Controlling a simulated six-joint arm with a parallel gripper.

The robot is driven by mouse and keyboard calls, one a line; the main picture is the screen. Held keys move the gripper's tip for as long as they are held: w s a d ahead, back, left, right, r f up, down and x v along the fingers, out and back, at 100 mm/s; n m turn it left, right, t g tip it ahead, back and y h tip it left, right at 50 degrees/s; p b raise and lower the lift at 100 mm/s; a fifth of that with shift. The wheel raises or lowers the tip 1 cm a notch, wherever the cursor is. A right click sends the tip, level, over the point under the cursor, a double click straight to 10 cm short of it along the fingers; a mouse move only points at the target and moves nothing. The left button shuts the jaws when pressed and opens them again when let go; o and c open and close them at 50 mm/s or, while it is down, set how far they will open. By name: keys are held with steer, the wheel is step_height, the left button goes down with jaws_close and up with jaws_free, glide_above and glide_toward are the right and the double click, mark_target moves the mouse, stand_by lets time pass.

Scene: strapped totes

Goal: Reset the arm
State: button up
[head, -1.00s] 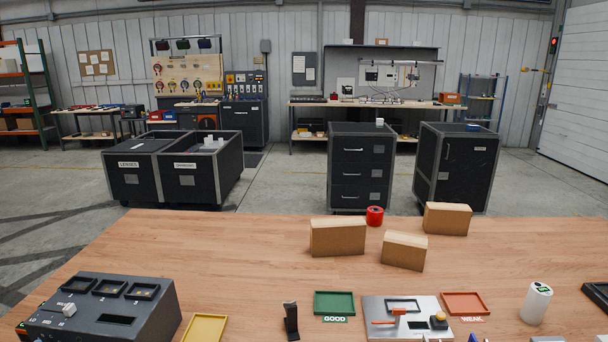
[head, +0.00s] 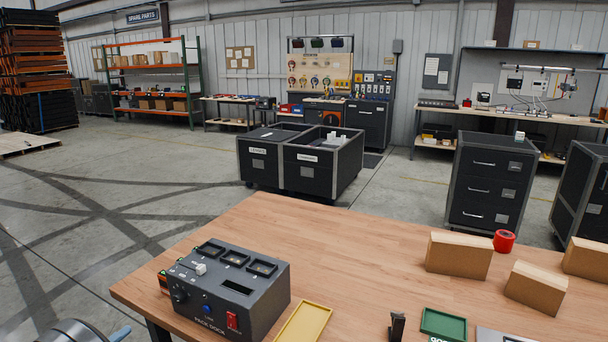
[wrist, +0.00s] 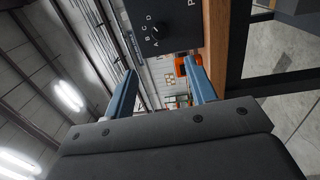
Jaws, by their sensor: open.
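My gripper (wrist: 160,66) is open, with its two blue fingers apart and nothing between them in the wrist view. In the head view only a blue finger part (head: 121,334) and a rounded grey part of my arm show at the bottom left corner, off the table's left end. The dark grey pack dock (head: 262,312) stands on the wooden table (head: 370,265), to the right of my arm. Its dial face, lettered A to D, shows beyond the fingers in the wrist view (wrist: 165,25).
A yellow tray (head: 303,324), a black upright holder (head: 397,326) and a green tray (head: 443,324) lie along the table front. Cardboard blocks (head: 458,256) and a red roll (head: 503,241) sit at the right. The floor left of the table is clear.

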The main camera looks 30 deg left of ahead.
mark_target(176, 301)
steer(key=w, duration=1.5)
steer(key=shift+d+r, duration=0.2)
steer(key=shift+r, duration=0.15)
steer(key=shift+s+n, duration=0.15)
steer(key=shift+n, duration=0.75)
steer(key=n, duration=0.3)
steer(key=shift+n+y, duration=0.3)
steer(key=n, duration=0.8)
steer(key=shift+d+n+y, duration=0.1)
steer(key=shift+n+y, duration=0.2)
steer(key=n, duration=0.4)
steer(key=shift+n, duration=0.3)
